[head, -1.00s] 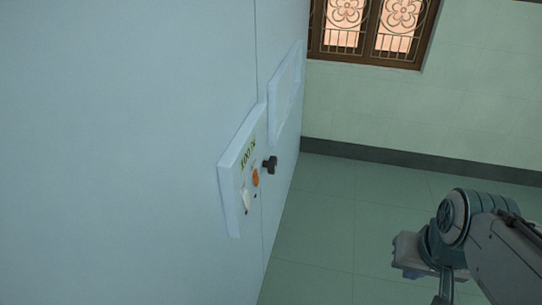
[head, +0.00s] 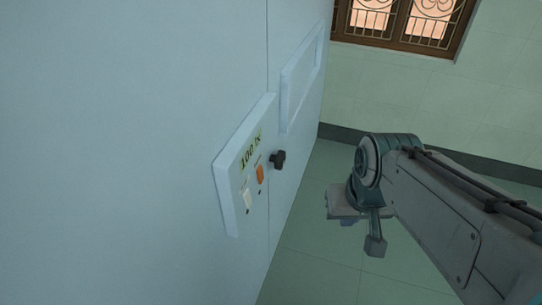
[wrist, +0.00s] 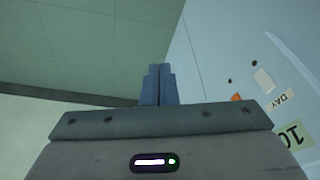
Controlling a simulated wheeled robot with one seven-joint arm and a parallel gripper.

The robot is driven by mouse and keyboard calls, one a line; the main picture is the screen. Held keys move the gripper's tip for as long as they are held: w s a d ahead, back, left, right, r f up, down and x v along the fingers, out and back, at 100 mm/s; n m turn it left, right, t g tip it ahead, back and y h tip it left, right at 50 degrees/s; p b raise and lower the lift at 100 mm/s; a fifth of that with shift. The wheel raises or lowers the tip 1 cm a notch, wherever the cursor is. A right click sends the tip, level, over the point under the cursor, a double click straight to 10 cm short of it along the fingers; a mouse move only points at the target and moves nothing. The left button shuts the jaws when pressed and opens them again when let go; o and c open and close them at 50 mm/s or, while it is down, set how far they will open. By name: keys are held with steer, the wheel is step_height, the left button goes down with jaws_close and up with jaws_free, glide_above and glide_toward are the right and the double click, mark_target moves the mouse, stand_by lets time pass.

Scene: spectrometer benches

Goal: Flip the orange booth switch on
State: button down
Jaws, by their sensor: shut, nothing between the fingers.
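The orange switch (head: 260,174) is on a pale panel (head: 229,205) fixed to the light blue booth wall, beside a white switch (head: 247,198). In the wrist view the orange switch (wrist: 236,97) shows small and partly hidden at the right, with the white switch (wrist: 264,80) near it. My gripper (wrist: 156,70) is shut and empty, its blue fingers together, left of the orange switch and apart from it. In the head view my gripper is mostly hidden by the wrist, right of the panel with a gap between.
A black knob (head: 278,159) sticks out just right of the orange switch. A label (head: 249,149) is above the switches. A raised frame (head: 300,85) is farther along the wall. Green tiled floor (head: 312,255) is clear, and a barred window (head: 400,20) is in the back wall.

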steer(key=w+a+f+m+g+y+p, duration=0.3)
steer(key=w+a+f+m+g+y, duration=0.15)
steer(key=m+y, duration=0.5)
steer(key=w+d+f+m+t+y+p, duration=0.2)
steer(key=w+m+t+y, duration=0.4)
steer(key=w+m, duration=0.3)
steer(key=d+f+m+t, duration=0.1)
steer(key=f+m, duration=0.1)
steer(key=m, duration=0.1)
steer(key=shift+w+d+p, duration=0.25)
steer(key=shift+w+p, duration=0.05)
steer(key=shift+m, duration=0.25)
steer(key=p, duration=0.3)
glide_toward(262, 179)
steer(key=x, duration=0.5)
steer(key=shift+w+a, duration=0.15)
steer(key=shift+a, duration=0.05)
steer(key=shift+w+a+f+p, duration=0.15)
steer(key=shift+w+a+p, duration=0.2)
steer(key=shift+a, duration=0.3)
